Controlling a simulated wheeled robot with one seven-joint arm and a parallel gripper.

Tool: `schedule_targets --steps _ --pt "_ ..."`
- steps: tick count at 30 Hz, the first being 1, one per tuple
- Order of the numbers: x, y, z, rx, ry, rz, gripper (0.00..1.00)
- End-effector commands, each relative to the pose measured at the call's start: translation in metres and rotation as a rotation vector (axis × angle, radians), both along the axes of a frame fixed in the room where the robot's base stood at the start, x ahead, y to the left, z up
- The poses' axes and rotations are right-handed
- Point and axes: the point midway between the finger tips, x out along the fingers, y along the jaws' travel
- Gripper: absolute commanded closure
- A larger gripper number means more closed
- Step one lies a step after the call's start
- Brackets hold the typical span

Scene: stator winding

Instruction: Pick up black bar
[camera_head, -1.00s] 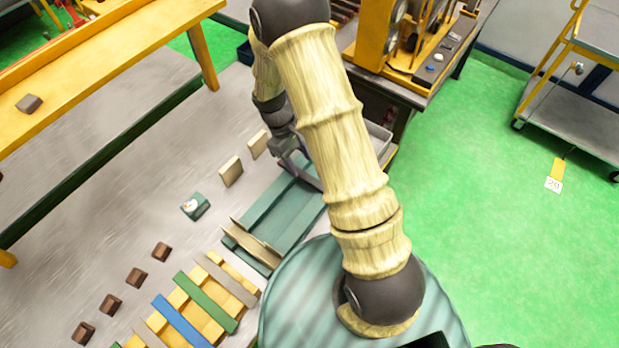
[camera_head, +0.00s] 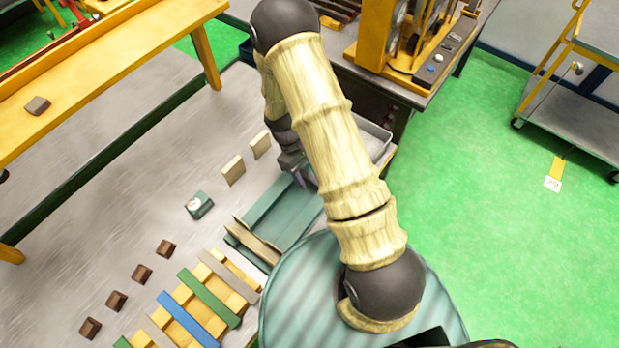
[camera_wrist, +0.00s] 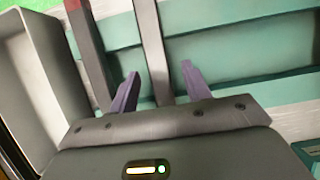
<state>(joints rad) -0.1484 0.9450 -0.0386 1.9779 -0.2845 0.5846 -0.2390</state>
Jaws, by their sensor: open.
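My gripper (camera_wrist: 160,84) is open, with its two purple fingers apart over a teal tray (camera_wrist: 235,50). A narrow grey-brown bar (camera_wrist: 151,45) runs between the fingers in the wrist view, and its near end passes behind the gripper body. A darker bar (camera_wrist: 90,45) with a reddish end lies to the left, outside the left finger. I cannot tell which of them is the black bar. In the head view my gripper (camera_head: 304,181) is partly hidden by my arm, above the far end of the teal tray (camera_head: 264,211). Neither bar is clear there.
A grey bin (camera_wrist: 28,75) stands left of the tray in the wrist view. In the head view, tan blocks (camera_head: 233,170), a small teal box (camera_head: 199,205), several brown blocks (camera_head: 116,300) and a slatted rack (camera_head: 207,300) share the table.

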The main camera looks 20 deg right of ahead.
Motion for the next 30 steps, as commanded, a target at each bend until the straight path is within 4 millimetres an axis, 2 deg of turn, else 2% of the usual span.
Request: schedule_targets --steps 2,9,22,26,30 --pt "0.0 0.0 0.0 0.0 0.0 0.0 0.54" --pt "0.0 0.0 0.0 0.0 0.0 0.001 1.0" --pt "0.001 0.001 0.004 0.0 -0.002 0.003 1.0" --pt "0.001 0.001 0.014 0.001 -0.003 0.002 1.0" --pt "0.001 0.001 0.033 0.001 -0.005 0.003 1.0"
